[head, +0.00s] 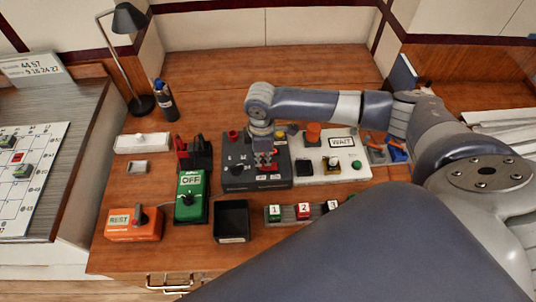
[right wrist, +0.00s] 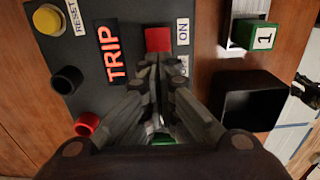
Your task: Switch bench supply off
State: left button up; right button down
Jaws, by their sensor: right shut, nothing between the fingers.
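A dark grey panel (head: 236,180) stands mid-bench; I take it for the bench supply. In the right wrist view the panel (right wrist: 95,85) carries a lit red TRIP sign (right wrist: 110,52), a yellow RESET button (right wrist: 48,20) and a red switch (right wrist: 158,39) beside ON and OFF labels; OFF is partly covered. My right gripper (head: 265,160) points down over the panel's right part. In the wrist view its closed fingertips (right wrist: 158,62) are just below the red switch; I cannot tell whether they touch it. My left gripper is not in view.
A green box labelled OFF (head: 190,207), an orange box (head: 134,231) and a black bin (head: 231,218) stand in front. Numbered blocks (head: 303,211) are at front right. A white WAIT panel (head: 309,174) adjoins on the right.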

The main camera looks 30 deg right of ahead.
aim_at(263, 165)
jog(key=shift+f, duration=0.7)
dwell(0.3)
notch_tip(263, 165, up, 7)
jog(key=p, duration=0.8)
jog(key=shift+r, duration=0.1)
dwell(0.4)
